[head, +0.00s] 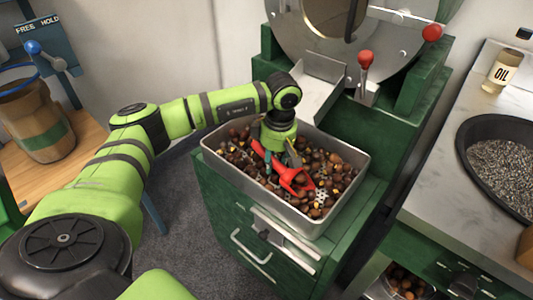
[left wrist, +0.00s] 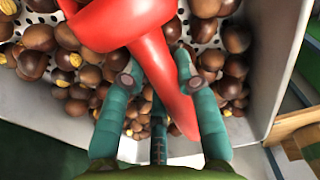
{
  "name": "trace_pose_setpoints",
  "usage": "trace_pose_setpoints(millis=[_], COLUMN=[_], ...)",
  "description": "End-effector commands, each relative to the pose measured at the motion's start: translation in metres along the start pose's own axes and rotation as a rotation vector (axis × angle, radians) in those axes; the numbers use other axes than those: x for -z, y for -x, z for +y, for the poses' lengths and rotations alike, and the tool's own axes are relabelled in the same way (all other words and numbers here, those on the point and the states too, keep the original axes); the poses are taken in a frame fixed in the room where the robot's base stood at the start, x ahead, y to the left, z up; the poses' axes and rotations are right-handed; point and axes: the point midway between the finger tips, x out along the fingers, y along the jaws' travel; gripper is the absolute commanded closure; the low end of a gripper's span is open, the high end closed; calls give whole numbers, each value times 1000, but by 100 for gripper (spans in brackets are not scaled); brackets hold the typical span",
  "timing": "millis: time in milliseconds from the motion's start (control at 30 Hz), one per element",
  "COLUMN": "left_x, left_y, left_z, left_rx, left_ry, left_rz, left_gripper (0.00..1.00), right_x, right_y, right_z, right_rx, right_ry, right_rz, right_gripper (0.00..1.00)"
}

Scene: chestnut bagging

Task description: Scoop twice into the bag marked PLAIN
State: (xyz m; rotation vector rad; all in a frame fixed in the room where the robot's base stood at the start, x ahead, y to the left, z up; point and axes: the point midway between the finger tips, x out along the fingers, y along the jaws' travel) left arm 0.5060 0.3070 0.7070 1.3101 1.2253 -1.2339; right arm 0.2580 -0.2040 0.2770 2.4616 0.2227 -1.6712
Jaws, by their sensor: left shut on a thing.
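A red scoop (head: 290,178) lies among the chestnuts in the metal tray (head: 212,157). It fills the top of the left wrist view (left wrist: 120,18). My left gripper (head: 277,155) is low over the tray and shut on the scoop's red handle; its teal fingers (left wrist: 158,85) show on both sides of the handle. How full the scoop is cannot be told. A brown bag (head: 28,108) with a green band and a blue ring at its mouth stands at the left; no PLAIN marking can be read on it. My right gripper is not in view.
The bag stands on a wooden table (head: 85,120), by a blue lever (head: 45,55) under a FREE HOLD sign (head: 38,27). A green roaster (head: 410,100) with red-knobbed levers rises behind the tray. A counter at right holds an oil bottle (head: 500,73) and a dark bowl (head: 470,150).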

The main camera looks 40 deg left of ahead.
Motion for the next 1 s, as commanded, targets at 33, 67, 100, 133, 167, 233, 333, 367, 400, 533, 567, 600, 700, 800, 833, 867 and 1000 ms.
trace_pose_setpoints(millis=[33,67,100,133,167,233,333,367,400,533,567,600,700,800,833,867,1000], left_x=[-1,0,-1,-2,-3,0,5,6,8,15,16,17,21,23,24,24,25], left_y=[3,7,9,12,18,25,34,37,40,52,54,57,63,67,68,68,70], left_z=[0,0,0,0,0,0,0,0,0,0,0,0,0,0,0,0,0], left_rx=[0,-1,0,0,-1,0,-1,-1,-1,-1,-1,-1,-1,0,0,0,0], left_ry=[7,10,11,9,4,1,-1,-1,0,0,0,0,-1,-1,-1,-1,-2], left_rz=[-44,-98,-166,-215,-230,-230,-243,-247,-253,-269,-273,-277,-286,-293,-295,-297,-300], left_gripper=[100,100,100,100,100,100,100,100,100,100,100,100,100,100,100,100,100], right_x=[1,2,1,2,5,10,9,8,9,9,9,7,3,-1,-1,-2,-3], right_y=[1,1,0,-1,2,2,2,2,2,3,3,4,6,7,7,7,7], right_z=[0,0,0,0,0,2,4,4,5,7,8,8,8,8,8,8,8], right_rx=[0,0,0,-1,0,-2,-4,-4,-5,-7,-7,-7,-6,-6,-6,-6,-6], right_ry=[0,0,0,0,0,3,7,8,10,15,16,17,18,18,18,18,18], right_rz=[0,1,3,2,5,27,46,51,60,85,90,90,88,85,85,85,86], right_gripper=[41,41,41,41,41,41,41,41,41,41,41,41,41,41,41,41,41])
